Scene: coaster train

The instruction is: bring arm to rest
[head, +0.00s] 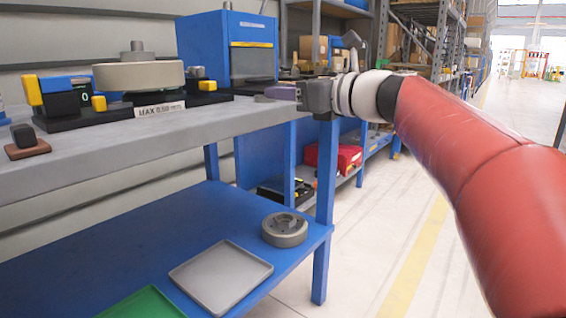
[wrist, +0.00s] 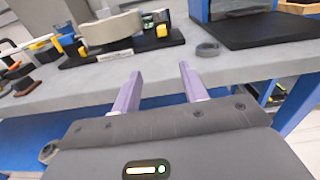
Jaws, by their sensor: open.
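My gripper (head: 281,93) is at the end of my red-sleeved arm, near the right end of the grey worktop in the head view. In the wrist view its two purple fingers (wrist: 158,88) stand apart with nothing between them. They point over the worktop (wrist: 75,95) toward a black base plate with a round beige disc (wrist: 110,28). In the head view the disc (head: 138,76) sits on that plate behind a "MAX" label. A small dark ring (wrist: 208,49) lies on the worktop beyond the right finger.
A blue machine cabinet (head: 212,50) stands at the back. A black block on a brown coaster (head: 25,142) lies at the worktop's left. The blue lower shelf (head: 150,245) holds a grey tray (head: 221,277), a green tray (head: 145,304) and a metal ring (head: 284,231). Open floor lies right.

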